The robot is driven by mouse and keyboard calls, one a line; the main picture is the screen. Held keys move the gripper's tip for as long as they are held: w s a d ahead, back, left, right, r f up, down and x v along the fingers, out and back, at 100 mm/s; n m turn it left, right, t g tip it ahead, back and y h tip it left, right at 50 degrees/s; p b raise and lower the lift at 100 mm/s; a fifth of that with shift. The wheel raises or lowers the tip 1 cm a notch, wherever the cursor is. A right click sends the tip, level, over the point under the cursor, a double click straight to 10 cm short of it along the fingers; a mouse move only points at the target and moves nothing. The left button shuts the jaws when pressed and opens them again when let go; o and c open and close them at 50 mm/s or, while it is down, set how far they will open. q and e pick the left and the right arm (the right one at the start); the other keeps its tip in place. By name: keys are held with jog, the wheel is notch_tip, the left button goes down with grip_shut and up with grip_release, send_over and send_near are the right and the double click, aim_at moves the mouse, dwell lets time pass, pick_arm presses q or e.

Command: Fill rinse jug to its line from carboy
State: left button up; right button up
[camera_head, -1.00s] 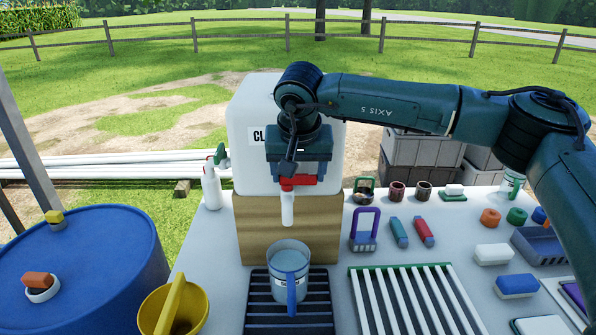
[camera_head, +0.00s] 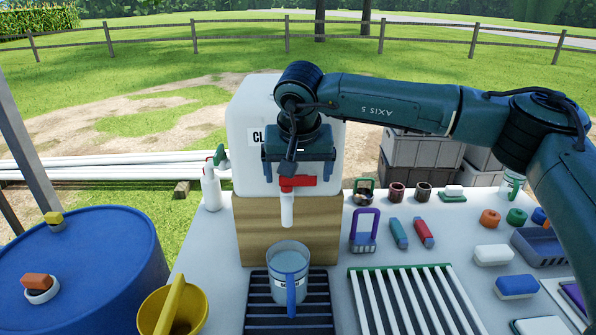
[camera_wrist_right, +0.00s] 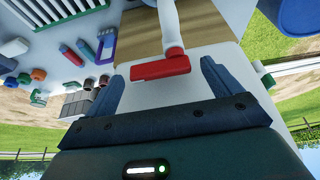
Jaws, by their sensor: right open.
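The white carboy (camera_head: 246,150) stands on a wooden block (camera_head: 260,235). Its tap has a red handle (camera_head: 300,181), lying crosswise, and a white spout (camera_head: 287,210). The clear rinse jug (camera_head: 290,262), with a blue handle and a white label, stands upright below the spout on a dark slatted tray (camera_head: 258,315). I see no stream from the spout; the jug's water level is hard to tell. My right gripper (camera_head: 299,176) is open at the tap. In the right wrist view the red handle (camera_wrist_right: 160,68) lies between the spread fingers, apart from both. My left gripper is not in view.
A blue drum (camera_head: 95,265) and a yellow pail (camera_head: 190,305) stand at the left. A white bottle (camera_head: 212,190) stands beside the carboy. A white-slatted rack (camera_head: 410,300), a purple-handled tool (camera_head: 364,228) and several small items lie to the right.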

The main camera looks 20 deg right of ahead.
pick_arm(q)
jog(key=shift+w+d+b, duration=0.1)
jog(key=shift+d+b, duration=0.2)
jog(key=shift+b, duration=0.6)
pick_arm(e)
jog(key=v, duration=1.3)
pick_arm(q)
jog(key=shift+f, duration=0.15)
pick_arm(e)
jog(key=shift+s+f, duration=0.1)
